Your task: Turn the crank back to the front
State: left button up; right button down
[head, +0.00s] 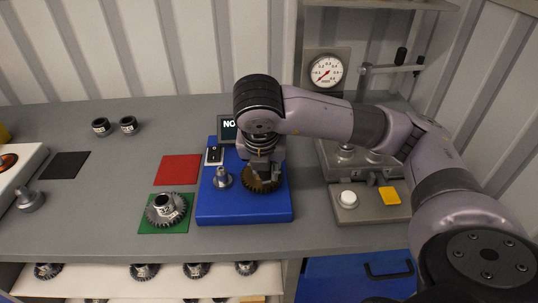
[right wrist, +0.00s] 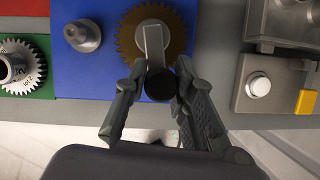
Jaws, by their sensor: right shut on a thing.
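The crank is a light grey bar (right wrist: 154,45) with a round black knob (right wrist: 160,87), mounted over a brown toothed gear (right wrist: 127,45) on a blue base (head: 245,213). In the right wrist view the knob is at the lower, front end of the bar, near the base's front edge. My right gripper (right wrist: 159,78) has a finger on each side of the knob and is shut on it. In the head view my right gripper (head: 264,174) hides the crank, and only part of the gear (head: 262,187) shows. My left gripper is in neither view.
A grey post (head: 222,178), a switch (head: 214,155) and a partly hidden display (head: 228,129) are on the blue base. A steel gear (head: 166,209) rests on a green mat to the left. A grey fixture with a white button (head: 348,198) and yellow block (head: 389,195) stands right.

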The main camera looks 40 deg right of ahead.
jog(key=shift+w+a+r+m+p, duration=0.1)
jog(key=shift+w+a+m+p, duration=0.1)
jog(key=shift+m+p, duration=0.3)
jog(key=c, duration=1.3)
grip_release()
jog(key=shift+s, duration=0.1)
jog(key=shift+c, duration=0.2)
jog(key=v, duration=1.1)
jog(key=shift+a+r, duration=0.25)
jog(key=shift+r, duration=0.15)
jog(key=shift+g, duration=0.3)
